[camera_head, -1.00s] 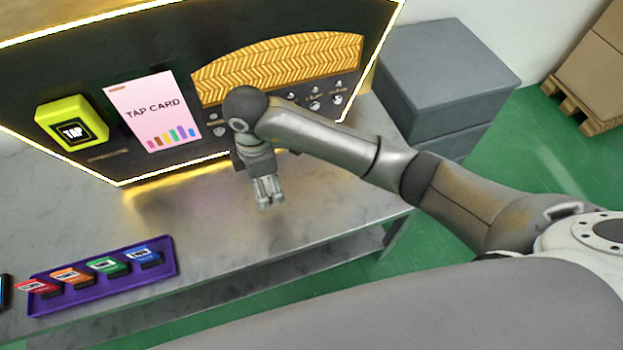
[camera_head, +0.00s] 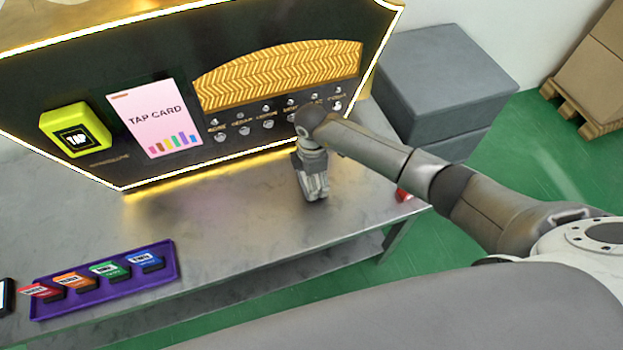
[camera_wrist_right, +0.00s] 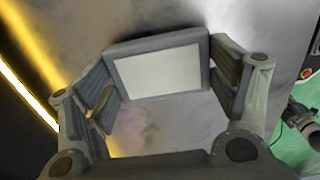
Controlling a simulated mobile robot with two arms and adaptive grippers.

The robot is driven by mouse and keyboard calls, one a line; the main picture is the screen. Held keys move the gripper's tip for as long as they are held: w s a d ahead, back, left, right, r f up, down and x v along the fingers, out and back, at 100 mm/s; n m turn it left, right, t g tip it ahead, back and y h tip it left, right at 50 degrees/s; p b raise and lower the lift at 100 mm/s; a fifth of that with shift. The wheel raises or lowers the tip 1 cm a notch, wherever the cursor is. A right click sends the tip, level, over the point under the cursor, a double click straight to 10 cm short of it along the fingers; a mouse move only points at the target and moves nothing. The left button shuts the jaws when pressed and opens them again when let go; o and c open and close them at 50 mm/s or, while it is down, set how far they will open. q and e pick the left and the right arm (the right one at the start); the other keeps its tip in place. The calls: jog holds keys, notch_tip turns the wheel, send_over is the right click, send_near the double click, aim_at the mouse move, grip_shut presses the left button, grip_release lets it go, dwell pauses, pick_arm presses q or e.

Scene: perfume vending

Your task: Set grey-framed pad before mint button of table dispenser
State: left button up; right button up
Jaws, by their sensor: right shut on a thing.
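The grey-framed pad (camera_wrist_right: 158,73) with a pale face is between the fingers of my right gripper (camera_wrist_right: 160,85) in the right wrist view. The gripper is shut on it, one finger at each side. In the head view my right gripper (camera_head: 316,194) points down over the grey table, in front of the right half of the dispenser (camera_head: 190,95); the pad is not clear there. The dispenser has a row of small buttons, and the mint button (camera_head: 291,102) appears just left of my wrist. My arm covers part of the label row. My left gripper is not in view.
A purple tray (camera_head: 172,278) with several coloured cards lies at the table's front left. A yellow tap reader (camera_head: 75,130) and pink card sign (camera_head: 152,115) are on the dispenser. A red object (camera_head: 403,195) sits near the table's right edge. The table's middle is clear.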

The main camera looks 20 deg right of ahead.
jog(key=shift+f, duration=0.7)
jog(key=shift+f, duration=0.2)
jog(key=o, duration=0.9)
jog(key=shift+r, duration=0.1)
notch_tip(320, 180, up, 12)
jog(key=shift+r, duration=0.15)
